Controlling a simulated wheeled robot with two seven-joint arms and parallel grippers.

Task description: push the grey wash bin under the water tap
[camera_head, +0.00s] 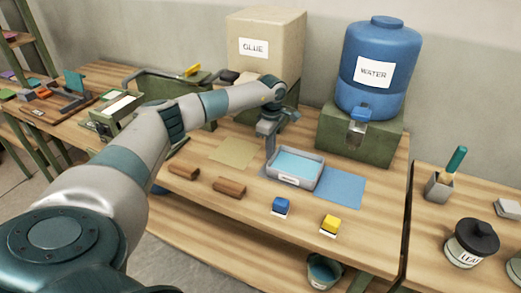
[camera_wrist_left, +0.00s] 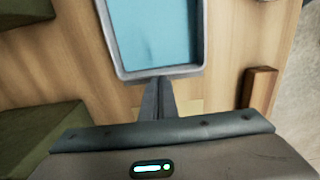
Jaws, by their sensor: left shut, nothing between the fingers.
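The grey wash bin (camera_head: 306,186), with a light blue inside and a white label, sits on the wooden table. In the left wrist view its rim (camera_wrist_left: 160,73) is right at my fingertips. My left gripper (camera_head: 270,152) is shut and empty, pointing down at the bin's left side; its fingers (camera_wrist_left: 158,95) appear to touch the bin's wall. The blue water container (camera_head: 400,65) stands on a green stand at the back right. Its water tap (camera_head: 358,115) is right of and behind the bin. My right gripper is not in view.
A blue mat (camera_head: 343,190) lies flat right of the bin and partly under it. A tan sheet (camera_head: 233,152) and brown blocks (camera_head: 229,187) lie to the left. A blue stamp (camera_head: 281,206) and a yellow stamp (camera_head: 329,224) stand in front. The glue box (camera_head: 290,42) stands behind.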

